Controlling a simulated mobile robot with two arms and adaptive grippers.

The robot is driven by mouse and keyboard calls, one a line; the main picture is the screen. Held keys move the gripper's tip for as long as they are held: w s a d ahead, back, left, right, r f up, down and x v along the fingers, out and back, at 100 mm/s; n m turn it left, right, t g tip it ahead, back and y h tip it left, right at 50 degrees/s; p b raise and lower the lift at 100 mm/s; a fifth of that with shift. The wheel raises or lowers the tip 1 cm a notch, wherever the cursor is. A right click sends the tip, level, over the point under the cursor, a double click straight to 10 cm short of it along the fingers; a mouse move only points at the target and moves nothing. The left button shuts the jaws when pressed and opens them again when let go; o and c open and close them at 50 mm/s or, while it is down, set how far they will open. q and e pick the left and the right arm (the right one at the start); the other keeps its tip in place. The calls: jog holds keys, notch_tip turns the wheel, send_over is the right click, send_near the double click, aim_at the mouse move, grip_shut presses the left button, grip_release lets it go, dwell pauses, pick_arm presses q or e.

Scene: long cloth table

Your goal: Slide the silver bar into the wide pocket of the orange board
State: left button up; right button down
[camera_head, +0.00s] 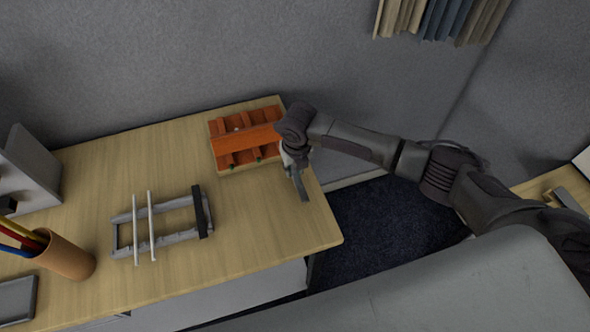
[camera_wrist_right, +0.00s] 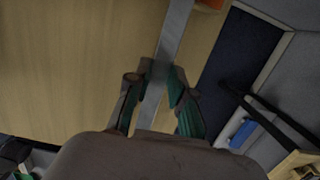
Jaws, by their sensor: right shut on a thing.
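The orange board (camera_head: 233,156) lies at the table's far edge, with ribs and pockets on it; my right arm covers its right end. Only a small orange corner (camera_wrist_right: 211,3) shows in the right wrist view. My right gripper (camera_head: 297,168) is just right of the board, over the table. It is shut on the silver bar (camera_wrist_right: 173,38), which runs between the fingertips (camera_wrist_right: 160,82) and out past the top of the wrist view. In the head view a grey length of the bar (camera_head: 301,188) shows below the gripper. The wide pocket cannot be made out. My left gripper is out of view.
A grey frame rack (camera_head: 180,237) with two pale bars (camera_head: 152,227) across it stands left of the gripper. A brown pencil cup (camera_head: 66,257) and a grey holder (camera_head: 30,172) are at the left. The wood table (camera_head: 262,225) is clear between rack and gripper.

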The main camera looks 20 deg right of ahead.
jog(key=shift+w+b, duration=1.05)
jog(key=shift+w, duration=0.5)
jog(key=shift+w, duration=0.3)
jog(key=shift+w+a+b, duration=0.1)
jog(key=shift+w+b, duration=0.8)
jog(key=shift+b, duration=0.1)
jog(key=shift+w+b, duration=0.3)
jog(key=shift+w, duration=0.05)
jog(key=shift+w, duration=0.2)
